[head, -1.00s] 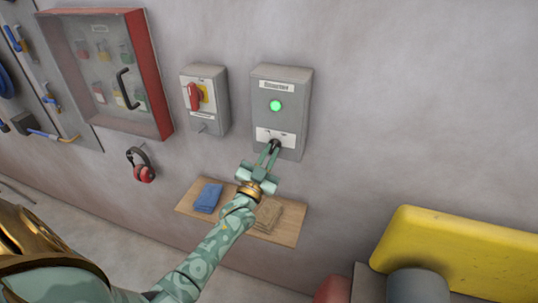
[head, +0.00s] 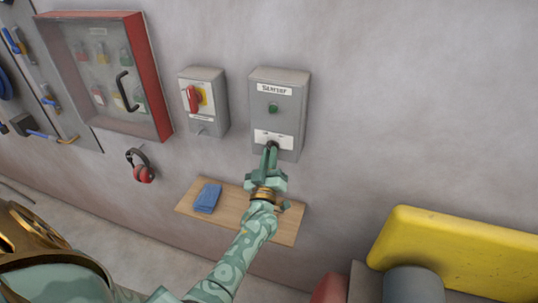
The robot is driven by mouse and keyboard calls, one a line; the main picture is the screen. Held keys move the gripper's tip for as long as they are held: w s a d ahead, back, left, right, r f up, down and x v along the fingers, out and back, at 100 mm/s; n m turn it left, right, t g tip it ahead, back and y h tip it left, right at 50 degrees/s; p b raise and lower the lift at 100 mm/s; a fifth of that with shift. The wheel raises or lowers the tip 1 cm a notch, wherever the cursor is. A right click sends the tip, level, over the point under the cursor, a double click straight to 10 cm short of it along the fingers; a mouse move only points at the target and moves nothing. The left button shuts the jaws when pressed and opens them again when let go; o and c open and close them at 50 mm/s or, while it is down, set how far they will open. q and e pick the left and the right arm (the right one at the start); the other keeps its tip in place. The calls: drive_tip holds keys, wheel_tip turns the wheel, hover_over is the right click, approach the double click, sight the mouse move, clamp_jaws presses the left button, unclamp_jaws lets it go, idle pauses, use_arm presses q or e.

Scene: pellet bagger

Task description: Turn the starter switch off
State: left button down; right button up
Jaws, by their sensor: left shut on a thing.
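The starter box (head: 291,96) is a grey box on the wall with a label at its top. Its round green lamp (head: 272,107) is dark. The starter switch (head: 271,146) is a dark knob low on the box front, below a white plate, and mostly hidden by my fingers. My left gripper (head: 270,155) is at the switch from below, with its fingers shut on it. My right gripper is not in view.
A grey box with a red rotary handle (head: 193,98) is to the left. A wooden shelf (head: 240,203) with a blue cloth (head: 208,198) sits below my gripper.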

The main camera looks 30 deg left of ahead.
use_arm(q)
drive_tip(key=shift+n+y, duration=0.3)
drive_tip(key=shift+n, duration=0.3)
drive_tip(key=c, duration=1.5)
unclamp_jaws()
drive_tip(key=shift+o, duration=0.2)
drive_tip(key=shift+f, duration=0.15)
